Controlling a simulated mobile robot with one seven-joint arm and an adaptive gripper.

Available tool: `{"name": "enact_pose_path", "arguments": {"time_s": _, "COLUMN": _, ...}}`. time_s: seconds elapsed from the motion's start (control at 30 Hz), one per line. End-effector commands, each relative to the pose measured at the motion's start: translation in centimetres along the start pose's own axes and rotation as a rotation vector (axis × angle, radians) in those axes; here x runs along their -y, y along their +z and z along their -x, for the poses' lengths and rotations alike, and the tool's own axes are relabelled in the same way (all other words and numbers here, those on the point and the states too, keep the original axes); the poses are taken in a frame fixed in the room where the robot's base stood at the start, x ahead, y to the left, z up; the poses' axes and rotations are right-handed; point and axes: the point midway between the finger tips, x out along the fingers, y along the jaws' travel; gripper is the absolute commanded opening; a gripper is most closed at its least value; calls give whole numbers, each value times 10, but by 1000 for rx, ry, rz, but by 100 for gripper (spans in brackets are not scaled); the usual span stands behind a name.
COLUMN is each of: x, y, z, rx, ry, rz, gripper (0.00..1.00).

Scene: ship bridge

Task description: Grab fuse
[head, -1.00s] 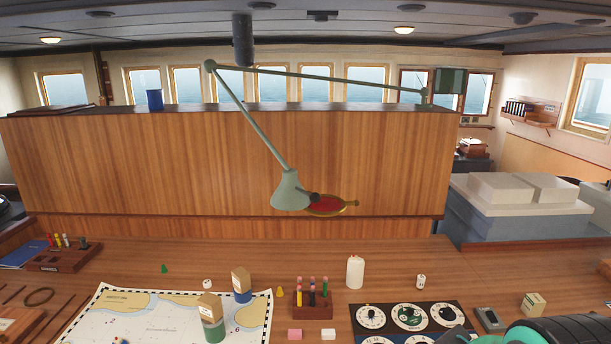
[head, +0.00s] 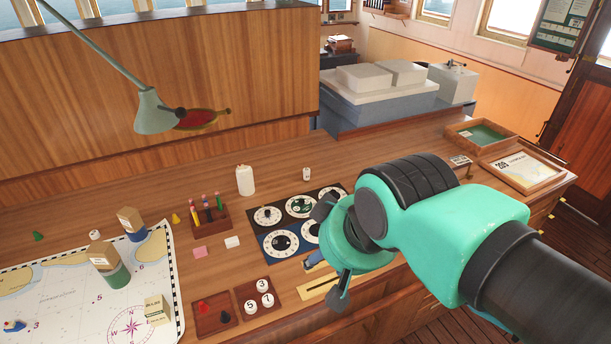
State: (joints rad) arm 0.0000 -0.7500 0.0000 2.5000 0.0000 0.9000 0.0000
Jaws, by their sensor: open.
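I cannot single out a fuse with certainty. A small wooden rack (head: 211,220) on the desk holds several thin upright sticks with coloured bodies, yellow, dark and green among them. A small white cylinder with a dark mark (head: 307,174) stands alone behind the dial panel (head: 289,217). My gripper (head: 326,254) is open in the head view, over the front right of the dial panel, fingers apart, with nothing seen held. A small blue item (head: 313,259) shows just beside its fingers. My gripper and arm hide the desk to the right of the panel.
A chart (head: 60,285) with boxes and canisters lies at left. Small trays (head: 214,314) and a yellow strip (head: 318,287) lie near the front edge. A lamp (head: 155,112) hangs above. Shallow trays (head: 481,133) sit far right.

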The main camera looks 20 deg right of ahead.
Motion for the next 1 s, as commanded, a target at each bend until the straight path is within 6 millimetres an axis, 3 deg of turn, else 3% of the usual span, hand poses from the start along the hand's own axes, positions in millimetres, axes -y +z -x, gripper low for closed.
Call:
{"name": "enact_pose_path", "arguments": {"time_s": 0.57, "x": -1, "y": -5, "z": 1, "rx": 1, "ry": 1, "rz": -2, "gripper": 47}}
{"name": "enact_pose_path", "arguments": {"time_s": 0.77, "x": -4, "y": -29, "z": 2, "rx": 6, "ry": 7, "rz": -13, "gripper": 47}}
{"name": "enact_pose_path", "arguments": {"time_s": 1.0, "x": -13, "y": -86, "z": -2, "rx": 15, "ry": 21, "rz": -38, "gripper": 47}}
